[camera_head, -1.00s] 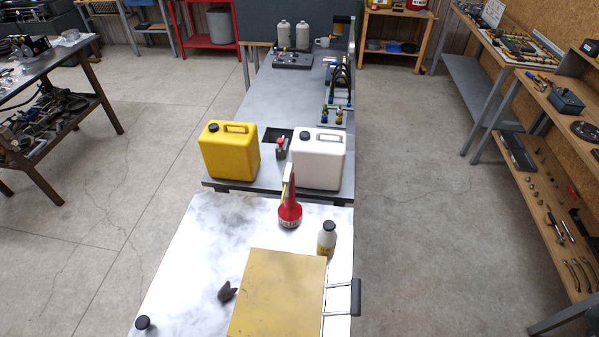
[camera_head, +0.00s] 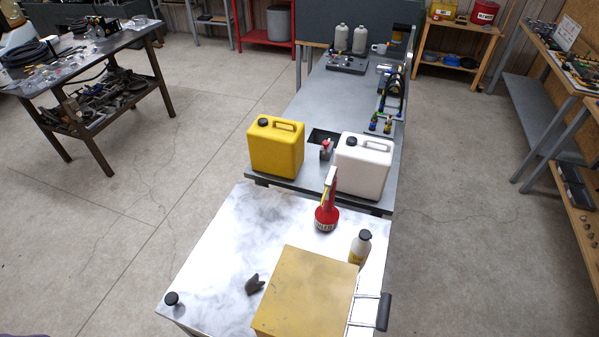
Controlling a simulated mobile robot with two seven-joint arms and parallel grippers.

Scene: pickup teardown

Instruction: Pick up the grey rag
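A small crumpled dark grey rag (camera_head: 254,284) lies on the white, smudged top of the near table (camera_head: 215,250). It sits just left of a yellow-tan box or panel (camera_head: 305,285). Neither of my grippers shows in the head view, so nothing is seen touching the rag.
A red oil can (camera_head: 326,218) and a small bottle (camera_head: 359,248) stand right of the rag. A black knob (camera_head: 171,298) is at the left corner. A yellow canister (camera_head: 275,148) and a white canister (camera_head: 362,166) stand on the grey bench behind. Floor left of the table is clear.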

